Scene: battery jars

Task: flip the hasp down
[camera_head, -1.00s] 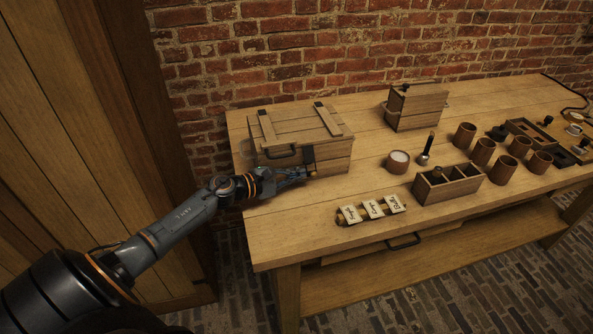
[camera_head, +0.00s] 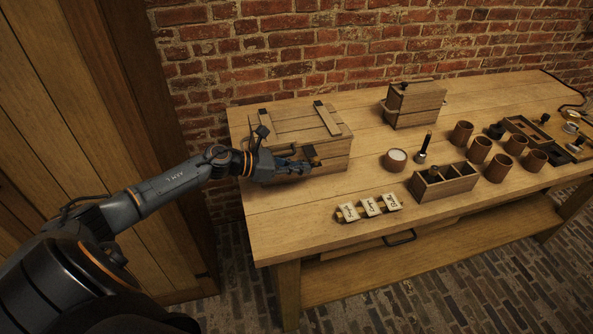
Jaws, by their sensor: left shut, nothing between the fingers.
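A wooden chest (camera_head: 325,152) with a closed plank lid (camera_head: 295,123) stands at the left end of the bench. My left gripper (camera_head: 312,162) is at the chest's front face, shut and empty, with its fingertips close to the front near the lid's edge. Whether it touches the chest I cannot tell. The hasp cannot be made out clearly; my gripper and wrist cover much of the chest's front left. My right gripper is not in view.
On the wooden bench (camera_head: 290,220) lie label cards (camera_head: 370,207). A divided box (camera_head: 443,184), a white-filled jar (camera_head: 395,159), several brown cups (camera_head: 479,150) and a smaller wooden box (camera_head: 414,104) stand further right. A brick wall is behind.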

